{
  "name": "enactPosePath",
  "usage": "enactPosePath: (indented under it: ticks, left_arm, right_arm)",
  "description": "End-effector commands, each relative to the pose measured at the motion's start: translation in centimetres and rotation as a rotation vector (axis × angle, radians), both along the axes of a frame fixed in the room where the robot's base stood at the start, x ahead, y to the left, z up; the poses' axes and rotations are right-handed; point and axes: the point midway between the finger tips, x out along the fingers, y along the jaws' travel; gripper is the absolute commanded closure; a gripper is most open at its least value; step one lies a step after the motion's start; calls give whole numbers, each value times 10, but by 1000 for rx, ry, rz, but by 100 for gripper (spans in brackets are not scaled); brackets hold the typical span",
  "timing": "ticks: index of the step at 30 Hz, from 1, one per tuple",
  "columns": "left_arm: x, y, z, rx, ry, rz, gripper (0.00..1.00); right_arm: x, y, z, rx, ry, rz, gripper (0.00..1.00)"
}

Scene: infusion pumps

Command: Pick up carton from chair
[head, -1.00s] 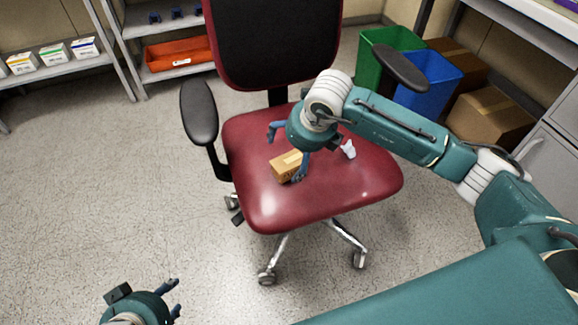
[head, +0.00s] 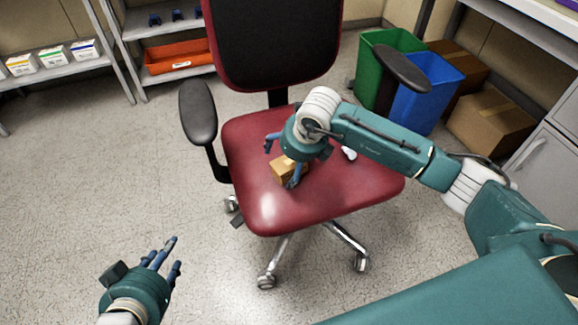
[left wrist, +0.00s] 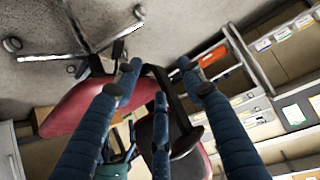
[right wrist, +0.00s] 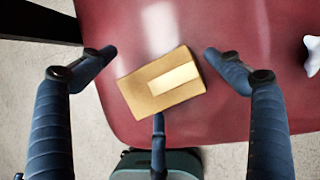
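A small brown carton (head: 281,170) with a pale label lies on the red seat of the office chair (head: 262,205). My right gripper (head: 281,163) is over the seat at the carton, partly hiding it in the head view. In the right wrist view the carton (right wrist: 160,84) lies between the spread fingers of the open right gripper (right wrist: 160,70), with gaps on both sides. My left gripper (head: 166,258) is open and empty above the floor at lower left, away from the chair. The left wrist view shows its spread fingers (left wrist: 160,75) and the chair seat (left wrist: 75,105) beyond.
A small white object (head: 349,153) lies on the seat right of the carton. The chair has armrests (head: 198,112) on both sides. Green (head: 375,60) and blue (head: 425,95) bins and cardboard boxes (head: 490,122) stand at right. Shelves line the back left. Floor at left is clear.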

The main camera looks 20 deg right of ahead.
Motion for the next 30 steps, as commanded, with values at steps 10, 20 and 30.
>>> enactPosePath:
  ticks: [10, 20, 30]
  left_arm:
    - [0, 0, 0, 1, 1, 1, 60]
    - [-1, 1, -1, 2, 9, 1, 60]
    - [-51, 17, -32, 52, 240, 18, 60]
  right_arm:
    - [0, 0, 0, 0, 0, 0, 55]
    - [0, 0, 4, 0, -1, 0, 55]
    - [2, 0, 52, 0, -6, 0, 55]
